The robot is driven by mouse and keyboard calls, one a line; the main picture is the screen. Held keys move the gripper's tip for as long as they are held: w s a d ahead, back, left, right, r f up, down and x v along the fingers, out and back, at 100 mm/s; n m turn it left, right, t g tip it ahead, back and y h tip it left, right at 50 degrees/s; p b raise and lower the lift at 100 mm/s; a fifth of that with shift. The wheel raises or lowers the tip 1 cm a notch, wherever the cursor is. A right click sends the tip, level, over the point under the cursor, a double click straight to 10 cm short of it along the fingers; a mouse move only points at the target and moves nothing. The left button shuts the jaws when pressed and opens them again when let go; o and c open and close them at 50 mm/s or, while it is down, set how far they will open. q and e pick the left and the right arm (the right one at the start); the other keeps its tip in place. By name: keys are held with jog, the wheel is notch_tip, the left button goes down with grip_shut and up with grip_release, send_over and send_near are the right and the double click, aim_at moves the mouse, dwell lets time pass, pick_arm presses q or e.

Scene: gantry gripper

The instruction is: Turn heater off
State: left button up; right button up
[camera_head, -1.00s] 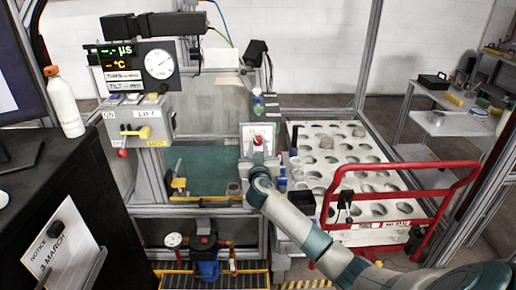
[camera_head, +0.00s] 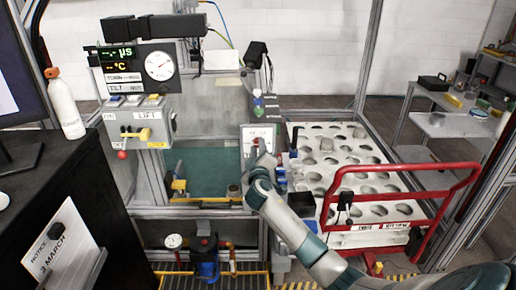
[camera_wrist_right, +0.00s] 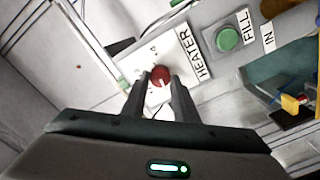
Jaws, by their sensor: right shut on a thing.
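The red heater knob (camera_wrist_right: 160,75) sits on a white plate (camera_wrist_right: 135,65) labelled HEATER in the right wrist view. My right gripper (camera_wrist_right: 161,86) has one finger on each side of the knob and is shut on it. In the head view the heater plate (camera_head: 251,132) is on the front of the rig, right of the green tank. My right gripper (camera_head: 260,154) reaches it from below and mostly covers the knob. My left gripper is not in view.
A green FILL button (camera_wrist_right: 228,39) is beside the HEATER label. A grey LIFT box (camera_head: 140,122) with a yellow handle is to the left. A white perforated tray (camera_head: 365,155) and a red tubular frame (camera_head: 400,171) stand to the right of my arm.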

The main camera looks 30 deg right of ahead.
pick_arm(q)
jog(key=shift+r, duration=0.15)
pick_arm(e)
jog(key=shift+n, duration=0.5)
jog(key=o, duration=1.1)
jog(key=shift+c, duration=0.2)
jog(key=shift+a, duration=0.1)
jog(key=shift+s+a+f, duration=0.1)
jog(key=shift+s+a, duration=0.15)
jog(key=shift+s, duration=0.15)
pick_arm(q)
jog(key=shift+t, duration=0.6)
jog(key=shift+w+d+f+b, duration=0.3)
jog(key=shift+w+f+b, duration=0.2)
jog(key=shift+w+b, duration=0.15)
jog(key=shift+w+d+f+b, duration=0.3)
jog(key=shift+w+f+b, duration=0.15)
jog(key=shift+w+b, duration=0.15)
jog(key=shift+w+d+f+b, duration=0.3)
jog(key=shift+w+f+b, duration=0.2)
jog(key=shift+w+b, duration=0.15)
pick_arm(e)
jog(key=v, duration=1.6)
jog(key=shift+s, duration=0.2)
